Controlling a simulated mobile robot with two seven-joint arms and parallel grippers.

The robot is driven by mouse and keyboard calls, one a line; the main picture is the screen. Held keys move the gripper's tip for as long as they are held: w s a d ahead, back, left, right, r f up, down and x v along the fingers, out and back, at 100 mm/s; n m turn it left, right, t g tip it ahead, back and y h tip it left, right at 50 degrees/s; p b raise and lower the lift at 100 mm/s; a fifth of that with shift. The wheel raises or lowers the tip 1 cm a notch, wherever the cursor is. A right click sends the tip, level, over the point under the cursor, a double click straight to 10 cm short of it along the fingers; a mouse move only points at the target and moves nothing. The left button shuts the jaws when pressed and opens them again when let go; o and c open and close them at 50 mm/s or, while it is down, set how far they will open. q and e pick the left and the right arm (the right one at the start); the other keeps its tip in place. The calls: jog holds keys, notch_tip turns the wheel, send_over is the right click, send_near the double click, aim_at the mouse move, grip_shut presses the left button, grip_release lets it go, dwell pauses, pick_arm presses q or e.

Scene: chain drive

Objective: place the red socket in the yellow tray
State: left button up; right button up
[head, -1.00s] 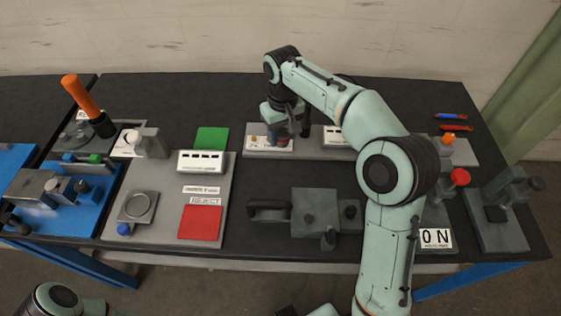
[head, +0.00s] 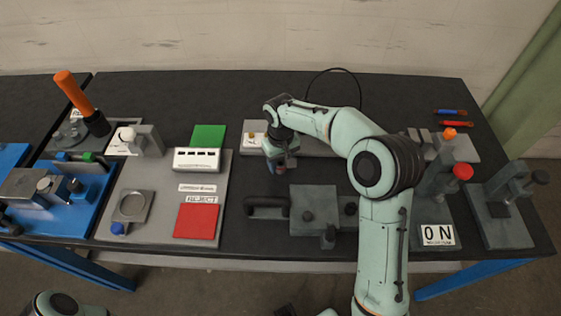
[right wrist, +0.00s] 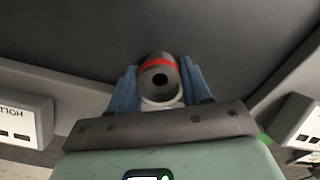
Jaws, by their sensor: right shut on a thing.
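My right gripper (head: 280,167) hangs above the dark table, just in front of the grey rack, in the head view. In the right wrist view its two blue fingers are shut on a dark grey cylinder with a red band and a round hole, the red socket (right wrist: 159,77). In the head view the socket is mostly hidden by the gripper and hard to make out. I cannot make out a yellow tray in either view. My left gripper is out of view.
The grey rack (head: 318,146) stands behind my right gripper. A grey fixture (head: 318,205) with a dark handle lies in front of it. To the left is a grey board with a red REJECT square (head: 196,221) and a green square (head: 208,135). Bare table shows between the board and the fixture.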

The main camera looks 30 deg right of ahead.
jog(key=shift+f, duration=0.1)
jog(key=o, duration=1.4)
jog(key=shift+c, duration=0.2)
